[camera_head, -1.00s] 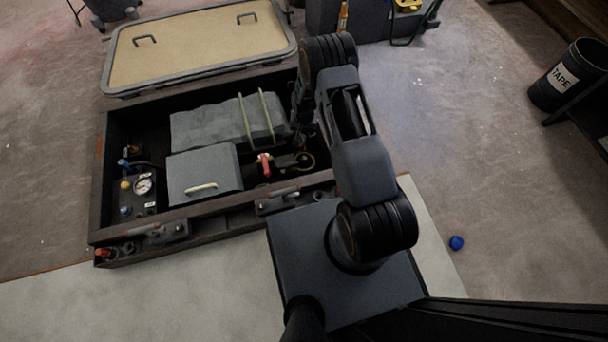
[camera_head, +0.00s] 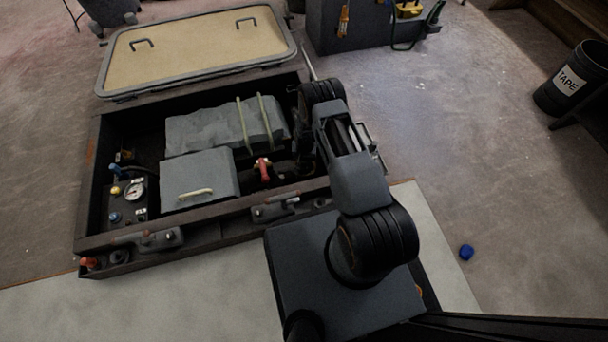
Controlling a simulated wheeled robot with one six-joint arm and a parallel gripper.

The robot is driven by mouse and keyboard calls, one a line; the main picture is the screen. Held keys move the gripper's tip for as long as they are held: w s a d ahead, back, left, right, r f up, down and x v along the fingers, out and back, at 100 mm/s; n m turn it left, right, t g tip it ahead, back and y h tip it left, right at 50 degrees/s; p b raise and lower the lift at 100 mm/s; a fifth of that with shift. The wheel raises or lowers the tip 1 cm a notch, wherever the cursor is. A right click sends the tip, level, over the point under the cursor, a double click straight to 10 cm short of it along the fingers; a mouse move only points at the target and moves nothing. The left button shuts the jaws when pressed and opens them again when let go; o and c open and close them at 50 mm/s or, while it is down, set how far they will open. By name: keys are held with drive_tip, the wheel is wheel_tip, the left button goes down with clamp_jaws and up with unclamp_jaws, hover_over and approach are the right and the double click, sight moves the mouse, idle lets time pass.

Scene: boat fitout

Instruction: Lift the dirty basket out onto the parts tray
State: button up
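The open hatch well (camera_head: 95,185) lies left of my arm. A fitting with a red handle (camera_head: 263,168) sits in its right part, with dark round parts (camera_head: 303,165) beside it, partly behind my arm. I cannot make out the dirty basket. I cannot identify the parts tray; a thin metal frame (camera_head: 372,140) shows just right of my arm, mostly hidden. My arm bends over the right side of the well, and its end is hidden behind its own links, so the gripper does not show.
A grey box with a pale handle (camera_head: 198,178) and a strapped grey block (camera_head: 205,130) fill the well's middle. A gauge panel (camera_head: 130,205) is at left. The hatch lid (camera_head: 195,50) lies behind. A blue cap (camera_head: 466,252) and a tape bin (camera_head: 572,80) are on the right; floor between is clear.

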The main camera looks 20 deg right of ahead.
sight(304, 171)
wheel_tip(304, 171, down, 5)
drive_tip(key=b, duration=0.3)
drive_tip(key=shift+w, duration=0.1)
drive_tip(key=shift+c, duration=0.2)
clamp_jaws()
